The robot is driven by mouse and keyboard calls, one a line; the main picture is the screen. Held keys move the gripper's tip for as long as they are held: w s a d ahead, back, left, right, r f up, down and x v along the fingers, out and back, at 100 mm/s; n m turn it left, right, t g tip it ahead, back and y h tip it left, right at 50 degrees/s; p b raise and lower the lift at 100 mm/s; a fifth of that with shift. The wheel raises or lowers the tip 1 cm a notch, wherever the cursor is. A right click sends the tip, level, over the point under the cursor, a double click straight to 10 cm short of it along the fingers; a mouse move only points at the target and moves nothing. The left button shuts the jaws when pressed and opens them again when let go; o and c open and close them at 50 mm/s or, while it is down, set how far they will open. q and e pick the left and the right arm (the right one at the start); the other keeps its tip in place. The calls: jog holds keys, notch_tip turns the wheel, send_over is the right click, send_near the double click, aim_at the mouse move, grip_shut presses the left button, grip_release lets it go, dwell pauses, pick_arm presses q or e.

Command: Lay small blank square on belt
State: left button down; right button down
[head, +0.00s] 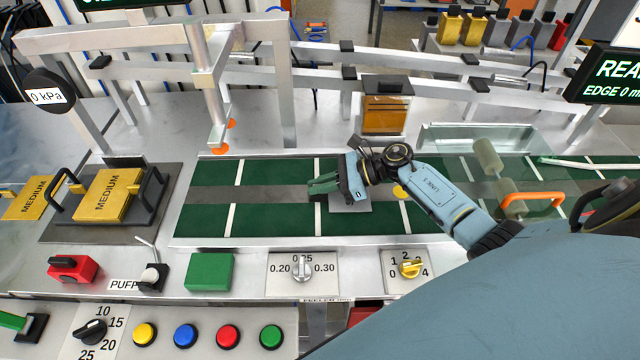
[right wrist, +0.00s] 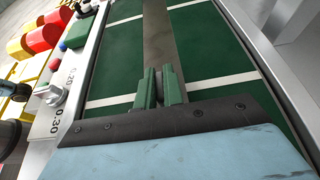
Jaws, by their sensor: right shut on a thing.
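The belt (head: 270,222) is green with white cross lines and a grey middle strip; it also shows in the right wrist view (right wrist: 205,72). My right gripper (head: 322,186) is low over the middle of the belt, its green fingers pointing left. In the right wrist view the fingers (right wrist: 160,86) are close together. A small grey blank square (head: 352,206) shows flat under the gripper in the head view. Its hold between the fingers is mostly hidden, and I cannot tell whether it touches the belt. My left gripper is not in view.
Left of the belt is a yellow MEDIUM block (head: 106,195) on a dark handled plate. A pale post with orange cups (head: 218,140) stands at the belt's back edge. A control panel with a green block (head: 210,272) and dials (head: 302,270) lies in front. The belt's left part is clear.

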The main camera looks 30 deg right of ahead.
jog(key=shift+f, duration=0.1)
jog(key=c, duration=1.5)
grip_release()
jog(key=shift+r, duration=0.2)
jog(key=v, duration=1.2)
